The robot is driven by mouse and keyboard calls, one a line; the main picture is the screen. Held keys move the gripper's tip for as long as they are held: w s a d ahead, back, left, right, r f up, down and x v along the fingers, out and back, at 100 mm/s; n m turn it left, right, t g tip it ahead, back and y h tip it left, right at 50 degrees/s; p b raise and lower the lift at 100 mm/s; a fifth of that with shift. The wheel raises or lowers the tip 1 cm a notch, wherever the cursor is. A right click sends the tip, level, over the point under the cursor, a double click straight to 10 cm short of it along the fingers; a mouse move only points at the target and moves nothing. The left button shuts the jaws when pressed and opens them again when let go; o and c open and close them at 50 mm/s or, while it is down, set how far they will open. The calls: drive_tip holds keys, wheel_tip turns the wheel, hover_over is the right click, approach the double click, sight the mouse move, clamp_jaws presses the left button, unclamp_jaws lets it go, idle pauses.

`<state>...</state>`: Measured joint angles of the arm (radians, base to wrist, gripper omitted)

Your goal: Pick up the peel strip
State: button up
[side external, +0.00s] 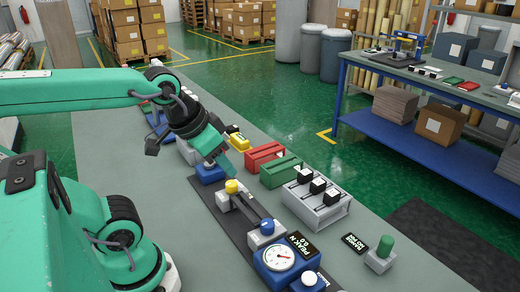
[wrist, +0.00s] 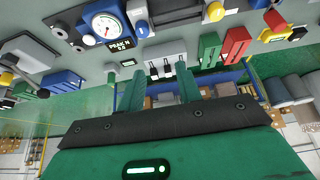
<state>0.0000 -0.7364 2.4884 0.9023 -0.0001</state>
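A dark strip (side external: 250,208), which looks like the peel strip, runs on a dark mat between a yellow-knobbed block (side external: 233,192) and a grey block (side external: 266,235) beside a blue gauge (side external: 285,257) with a white dial. In the wrist view the strip (wrist: 178,17) shows near the top edge, partly cut off. My gripper (side external: 218,170) is above the bench, behind the yellow-knobbed block in the side view and apart from the strip. In the wrist view its two green fingers (wrist: 162,76) are spread with nothing between them.
A grey box with black-and-white switches (side external: 316,198), a green block (side external: 281,170) and a red block (side external: 264,156) stand right of the mat. A grey block with a green knob (side external: 381,254) sits near the bench's right edge. A blue-framed table (side external: 420,140) stands beyond.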

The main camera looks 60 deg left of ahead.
drive_tip(key=w, duration=0.1)
drive_tip(key=g, duration=0.5)
hover_over(319, 182)
drive_tip(key=f, duration=0.9)
drive_tip(key=shift+s+a+f, duration=0.1)
drive_tip(key=shift+s+f, duration=0.2)
drive_tip(key=shift+w+f+g, duration=0.3)
drive_tip(key=shift+f, duration=4)
clamp_jaws()
drive_tip(key=shift+r, duration=0.2)
